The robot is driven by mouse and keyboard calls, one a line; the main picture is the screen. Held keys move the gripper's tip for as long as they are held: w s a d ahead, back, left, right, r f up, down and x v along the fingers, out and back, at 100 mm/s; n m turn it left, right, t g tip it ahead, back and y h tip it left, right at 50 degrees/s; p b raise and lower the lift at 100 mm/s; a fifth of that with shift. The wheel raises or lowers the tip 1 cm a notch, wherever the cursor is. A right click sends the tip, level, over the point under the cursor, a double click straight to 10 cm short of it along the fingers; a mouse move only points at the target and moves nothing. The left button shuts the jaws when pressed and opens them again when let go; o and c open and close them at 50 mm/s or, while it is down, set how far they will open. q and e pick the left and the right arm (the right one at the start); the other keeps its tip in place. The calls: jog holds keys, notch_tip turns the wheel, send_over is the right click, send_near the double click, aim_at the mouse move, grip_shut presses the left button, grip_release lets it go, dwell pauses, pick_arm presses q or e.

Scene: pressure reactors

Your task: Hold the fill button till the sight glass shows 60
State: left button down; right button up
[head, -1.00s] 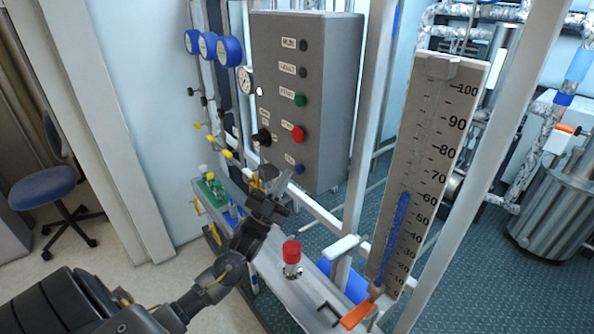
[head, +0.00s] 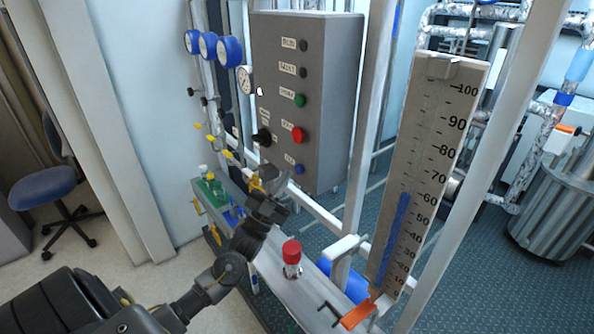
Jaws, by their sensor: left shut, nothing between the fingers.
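The sight glass (head: 421,160) is a tall tilted scale board on the right, marked up to 100. Its blue column (head: 397,235) tops out at about the 60 mark. The grey control box (head: 325,95) carries several labelled buttons. The blue button (head: 299,169) is lowest, beside a small label too blurred to read surely. My left gripper (head: 281,184) is shut and empty, just below and left of the blue button. It appears apart from the button, though depth is hard to judge. My right gripper is not in view.
A red-capped fitting (head: 292,252) stands on the grey bench beside my left arm. An orange-handled valve (head: 357,312) sits below the sight glass. White frame posts stand between box and scale. Blue gauges (head: 230,50) hang left of the box.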

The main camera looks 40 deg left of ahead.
pick_arm(q)
jog(key=shift+w, duration=0.1)
dwell(0.4)
jog(key=shift+w+d, duration=0.1)
jog(key=shift+w, duration=0.2)
jog(key=shift+w+d+b, duration=0.15)
jog(key=shift+w+b, duration=0.2)
jog(key=shift+w, duration=0.05)
dwell(0.7)
jog(key=shift+s, duration=0.1)
dwell(0.4)
jog(key=shift+s+a, duration=0.25)
jog(key=shift+s, duration=0.5)
jog(key=shift+s+a+p, duration=0.25)
jog(key=shift+s, duration=0.55)
jog(key=shift+s+a+p, duration=0.2)
jog(key=shift+s+p, duration=0.1)
jog(key=shift+s, duration=0.45)
jog(key=shift+s+a+p, duration=0.25)
jog(key=shift+s, duration=0.55)
